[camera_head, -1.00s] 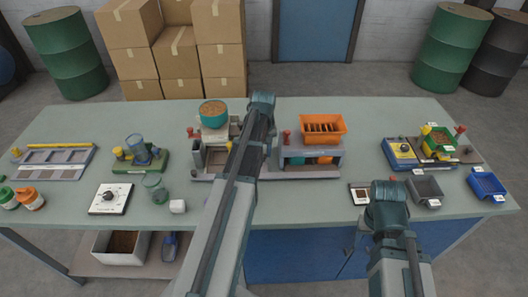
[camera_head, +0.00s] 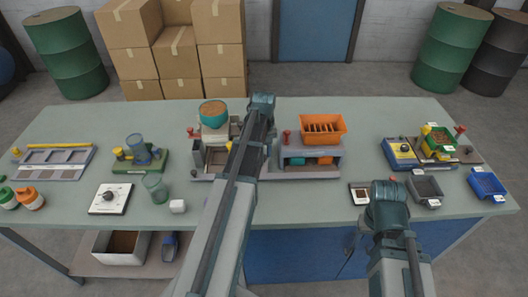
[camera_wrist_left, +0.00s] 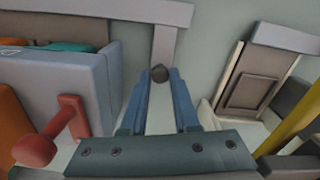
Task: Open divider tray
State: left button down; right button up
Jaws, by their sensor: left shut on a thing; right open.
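An orange tray with dark dividers (camera_head: 323,128) sits on top of a grey stand (camera_head: 312,172) right of the table's middle. Teal and orange pieces show inside the stand's open front. Which part is the divider tray is not clear to me. My left gripper (camera_wrist_left: 160,88) is seen in the left wrist view, its blue fingers shut on a small dark round knob (camera_wrist_left: 160,73) at the end of a pale grey bar (camera_wrist_left: 163,45). In the head view my left arm hides this gripper and the knob. My right arm shows in the head view, but its gripper is hidden.
A red-ended lever (camera_wrist_left: 38,150) is close left of the fingers in the left wrist view. A beige-grey panel (camera_wrist_left: 250,85) is on the right. The filler with a teal bowl (camera_head: 213,113) stands left of my left arm. A grey bin (camera_head: 425,188) stands near my right arm.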

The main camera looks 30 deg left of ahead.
pick_arm(q)
jog(key=s+d, duration=0.2)
jog(key=s, duration=0.1)
jog(key=s+d, duration=0.2)
jog(key=s, duration=0.1)
jog(key=s+d, duration=0.1)
jog(key=s, duration=0.2)
jog(key=shift+s+d, duration=0.25)
jog(key=shift+d, duration=0.15)
jog(key=shift+w, duration=0.1)
jog(key=c, duration=0.7)
grip_release()
jog(key=shift+o, duration=0.2)
notch_tip(320, 180, up, 14)
jog(key=p, duration=1.4)
jog(key=shift+f, duration=0.1)
